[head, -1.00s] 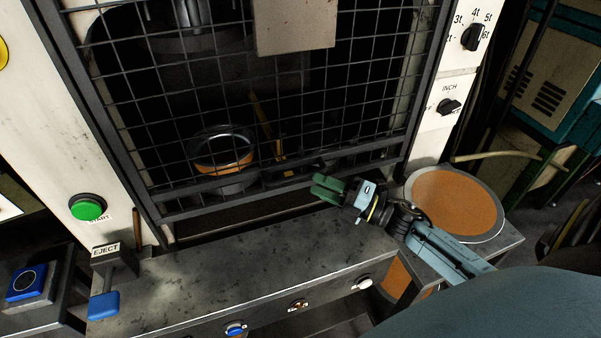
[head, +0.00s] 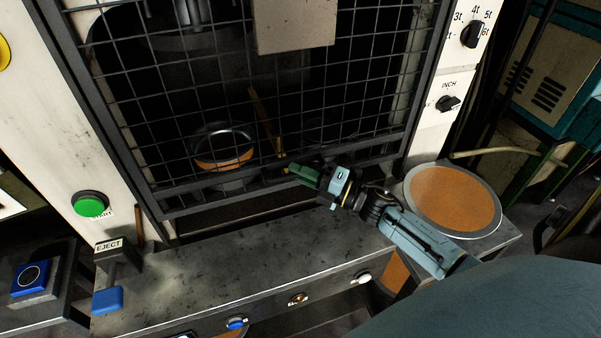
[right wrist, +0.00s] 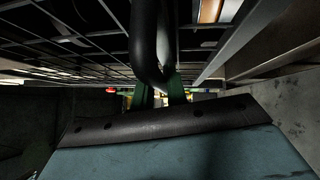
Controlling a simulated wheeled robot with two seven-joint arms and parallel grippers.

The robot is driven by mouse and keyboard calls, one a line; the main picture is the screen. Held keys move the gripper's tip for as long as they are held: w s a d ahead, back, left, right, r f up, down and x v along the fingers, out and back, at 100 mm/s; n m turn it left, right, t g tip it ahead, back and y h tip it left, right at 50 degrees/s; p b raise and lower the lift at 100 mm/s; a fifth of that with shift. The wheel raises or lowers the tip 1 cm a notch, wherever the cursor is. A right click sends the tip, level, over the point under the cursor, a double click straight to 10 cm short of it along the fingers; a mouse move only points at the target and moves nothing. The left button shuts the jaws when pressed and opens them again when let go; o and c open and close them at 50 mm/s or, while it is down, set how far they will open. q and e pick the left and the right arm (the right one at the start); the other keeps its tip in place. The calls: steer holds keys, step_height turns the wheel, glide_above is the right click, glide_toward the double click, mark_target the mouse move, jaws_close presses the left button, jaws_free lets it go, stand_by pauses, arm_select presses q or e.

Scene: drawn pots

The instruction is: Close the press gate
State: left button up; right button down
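The press gate, a black wire-mesh panel in a dark frame (head: 123,142), stands across the press opening in the head view. A dark gap shows between its bottom rail and the grey bench. My right gripper (head: 303,174), with green fingers, is at the bottom rail, right of centre. In the right wrist view, a dark looped bar (right wrist: 150,45) hangs in front of the green fingers (right wrist: 161,96). The fingers are apart, with light between them; I cannot tell whether they touch the bar. My left gripper is not in view.
Behind the mesh sits a round die with an orange inside (head: 225,163). The bench (head: 225,262) below is mostly clear. A round orange-topped container (head: 452,200) stands at right. A green start button (head: 90,204) and a blue eject lever (head: 107,300) are at left.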

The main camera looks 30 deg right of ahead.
steer(key=shift+f, duration=0.1)
step_height(320, 180, down, 10)
steer(key=b, duration=0.8)
steer(key=shift+r, duration=0.25)
steer(key=shift+s, duration=0.1)
steer(key=shift+f, duration=0.1)
steer(key=c, duration=1.6)
jaws_free()
steer(key=shift+o, duration=1)
